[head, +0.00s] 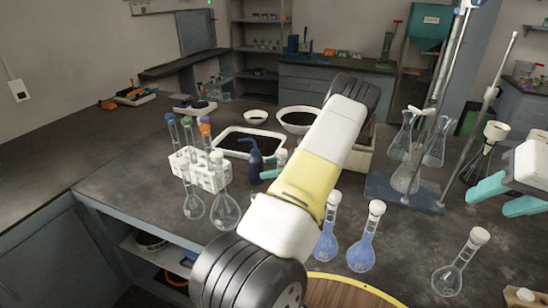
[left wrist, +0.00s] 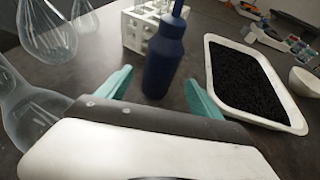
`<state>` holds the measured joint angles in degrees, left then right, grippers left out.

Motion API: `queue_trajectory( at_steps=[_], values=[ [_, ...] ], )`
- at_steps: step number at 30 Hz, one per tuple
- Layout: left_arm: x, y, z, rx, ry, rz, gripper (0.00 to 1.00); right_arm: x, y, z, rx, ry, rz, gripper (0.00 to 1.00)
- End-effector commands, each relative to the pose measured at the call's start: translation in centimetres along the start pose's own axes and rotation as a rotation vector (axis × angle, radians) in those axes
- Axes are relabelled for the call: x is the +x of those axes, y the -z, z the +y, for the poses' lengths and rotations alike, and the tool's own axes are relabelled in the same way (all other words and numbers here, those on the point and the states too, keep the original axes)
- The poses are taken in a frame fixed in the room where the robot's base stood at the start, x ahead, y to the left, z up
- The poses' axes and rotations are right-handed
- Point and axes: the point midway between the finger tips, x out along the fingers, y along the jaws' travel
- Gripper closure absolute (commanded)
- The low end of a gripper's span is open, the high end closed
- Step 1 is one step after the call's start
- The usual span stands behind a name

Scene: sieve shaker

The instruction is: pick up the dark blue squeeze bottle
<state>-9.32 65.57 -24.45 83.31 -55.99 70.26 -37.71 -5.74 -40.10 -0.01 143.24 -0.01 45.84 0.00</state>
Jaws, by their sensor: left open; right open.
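The dark blue squeeze bottle (head: 256,160) stands upright on the dark bench, between a white tube rack and a tray of black grains. My left gripper (head: 271,166) is open beside it, partly hidden behind my own arm. In the left wrist view, the bottle (left wrist: 164,62) stands between the two spread teal fingers of the left gripper (left wrist: 158,77), with space visible on both sides. Its top is cut off by the frame edge. My right gripper (head: 500,197) is open and empty at the right, above the bench.
The white rack (head: 208,172) with capped tubes stands just left of the bottle. Glass flasks (head: 224,208) stand in front of it. The white tray (left wrist: 222,80) of black grains is close on the other side. Blue-filled flasks (head: 363,250) and a metal stand (head: 420,190) are farther right.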

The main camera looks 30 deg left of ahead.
Motion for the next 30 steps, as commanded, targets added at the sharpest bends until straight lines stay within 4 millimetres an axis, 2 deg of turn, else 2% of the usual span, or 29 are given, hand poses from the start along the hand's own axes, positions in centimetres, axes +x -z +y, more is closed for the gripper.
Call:
queue_trajectory(
  at_steps=[8,15,22,27,30],
  values=[
    [2.9,-0.3,0.1,0.0,-0.004,0.001,0.25,0.0,0.0,0.0,0.0,0.0,0.0,0.54],
    [6.2,-0.6,0.1,-0.001,-0.003,0.002,0.25,0.0,0.0,0.0,0.0,0.0,0.0,0.54],
    [6.3,-0.5,0.0,-0.002,-0.001,0.003,0.25,0.0,0.0,0.0,0.0,0.0,0.0,0.54],
    [6.3,-0.5,0.0,-0.002,-0.002,0.003,0.58,0.0,0.0,0.0,0.0,0.0,0.0,0.54],
    [6.3,-0.5,0.0,-0.002,-0.002,0.003,0.6,0.0,0.0,0.0,0.0,0.0,0.0,0.54]
  ],
)
